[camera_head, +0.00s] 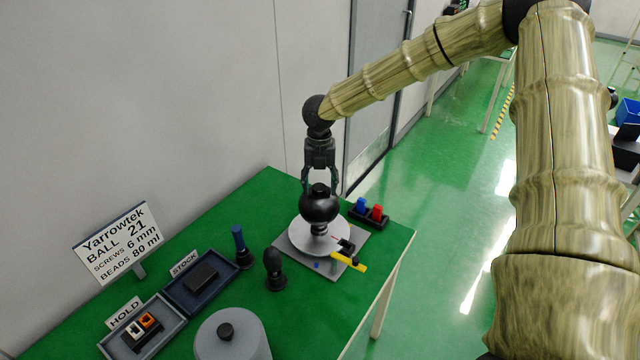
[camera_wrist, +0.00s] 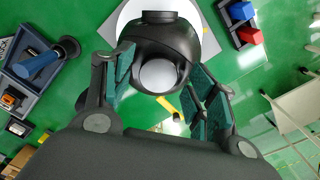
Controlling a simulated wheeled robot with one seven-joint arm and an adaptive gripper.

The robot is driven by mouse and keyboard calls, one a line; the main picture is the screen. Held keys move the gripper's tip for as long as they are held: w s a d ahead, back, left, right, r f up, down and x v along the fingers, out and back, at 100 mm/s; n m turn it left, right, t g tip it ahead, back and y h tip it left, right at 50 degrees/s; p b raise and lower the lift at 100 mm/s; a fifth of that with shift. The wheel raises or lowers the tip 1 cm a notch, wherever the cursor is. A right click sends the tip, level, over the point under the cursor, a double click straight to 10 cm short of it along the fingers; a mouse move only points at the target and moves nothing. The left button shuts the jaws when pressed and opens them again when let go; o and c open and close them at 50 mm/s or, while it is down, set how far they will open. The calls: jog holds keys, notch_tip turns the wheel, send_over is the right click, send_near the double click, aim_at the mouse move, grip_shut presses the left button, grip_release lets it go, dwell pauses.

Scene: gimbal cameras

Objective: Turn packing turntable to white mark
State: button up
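The turntable is a pale round disc (camera_head: 298,238) on a grey square base plate (camera_head: 322,273); the disc also shows in the wrist view (camera_wrist: 210,42). In the wrist view my gripper (camera_wrist: 162,80) is spread; finger contact is unclear. A yellow bar (camera_head: 348,262) and a small black block (camera_head: 345,246) sit at the disc's front-right edge. I cannot make out a white mark.
A black holder with blue and red pegs (camera_head: 368,214) stands right of the plate. A dark bulb-shaped tool (camera_head: 274,268) and a blue-handled one (camera_head: 239,243) stand to the left. STOCK (camera_head: 200,304) and HOLD (camera_head: 172,318) trays and a grey lidded cylinder (camera_head: 232,340) are nearer.

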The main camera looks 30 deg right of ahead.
notch_tip(320, 180, up, 12)
dwell(0.8)
dwell(0.4)
